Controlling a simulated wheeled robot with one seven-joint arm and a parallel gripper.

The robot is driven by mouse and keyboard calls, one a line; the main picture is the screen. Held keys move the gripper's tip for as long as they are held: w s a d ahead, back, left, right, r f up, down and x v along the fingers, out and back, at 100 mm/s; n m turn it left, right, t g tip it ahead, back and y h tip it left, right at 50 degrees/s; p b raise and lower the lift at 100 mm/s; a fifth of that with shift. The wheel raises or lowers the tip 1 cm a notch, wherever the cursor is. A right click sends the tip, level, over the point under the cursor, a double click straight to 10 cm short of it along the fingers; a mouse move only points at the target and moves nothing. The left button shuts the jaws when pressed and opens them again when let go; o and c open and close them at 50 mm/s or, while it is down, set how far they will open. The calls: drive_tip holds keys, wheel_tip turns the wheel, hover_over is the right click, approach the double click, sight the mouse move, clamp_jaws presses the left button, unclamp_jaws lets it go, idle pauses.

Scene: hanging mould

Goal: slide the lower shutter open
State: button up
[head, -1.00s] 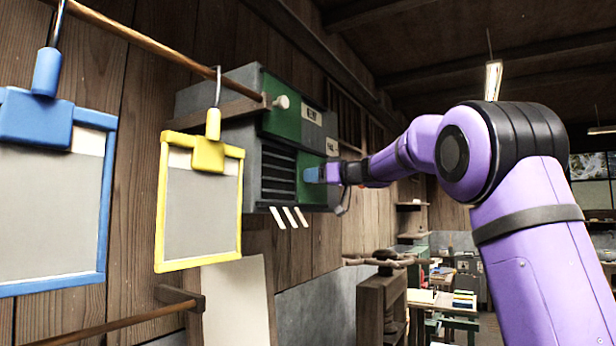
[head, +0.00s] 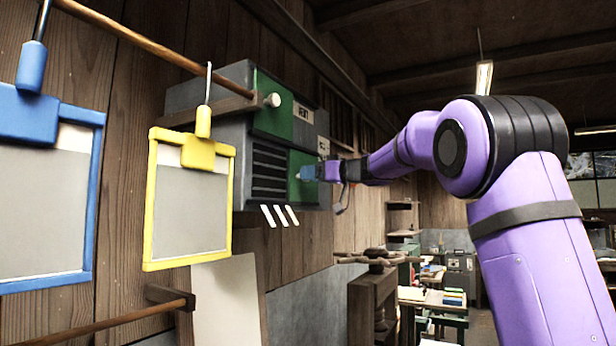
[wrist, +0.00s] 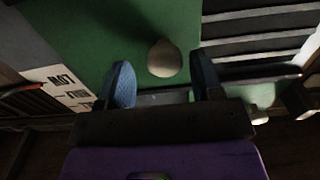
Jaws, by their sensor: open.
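The lower shutter (head: 303,195) is a green panel on the grey wall box, right of an opening with dark slats (head: 269,172). My gripper (head: 308,173) is in front of this shutter. In the wrist view, the shutter (wrist: 100,30) fills the upper middle, with a pale round knob (wrist: 164,60) on it. The gripper's blue fingers (wrist: 162,78) stand apart on either side of the knob, with visible gaps. Whether the fingertips reach past the knob is unclear. The slats (wrist: 260,30) show at the right there.
A green upper shutter (head: 285,118) has its own pale knob (head: 273,100). Yellow (head: 152,205) and blue (head: 98,190) framed panels hang from a wooden rail (head: 130,40) at the left. White strips (head: 280,216) hang below the box. A shelf (head: 372,290) stands lower right.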

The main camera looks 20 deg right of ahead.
drive_tip(key=v, duration=0.9)
drive_tip(key=s+a+f+m+g+h, duration=0.2)
drive_tip(key=s+a+f+g, duration=0.1)
drive_tip(key=s+a+f, duration=0.5)
drive_tip(key=s+a+f+m+g+h, duration=0.2)
drive_tip(key=s+a+f+g, duration=0.3)
drive_tip(key=s, duration=0.6)
drive_tip(key=s+f+m+g+h, duration=0.1)
drive_tip(key=s+f+m+h, duration=0.2)
drive_tip(key=s+f, duration=1.5)
drive_tip(key=s+d+h, duration=0.1)
drive_tip(key=h, duration=0.2)
drive_tip(key=shift+s+f+h, duration=0.25)
drive_tip(key=shift+f+h, duration=0.05)
drive_tip(key=shift+f, duration=0.05)
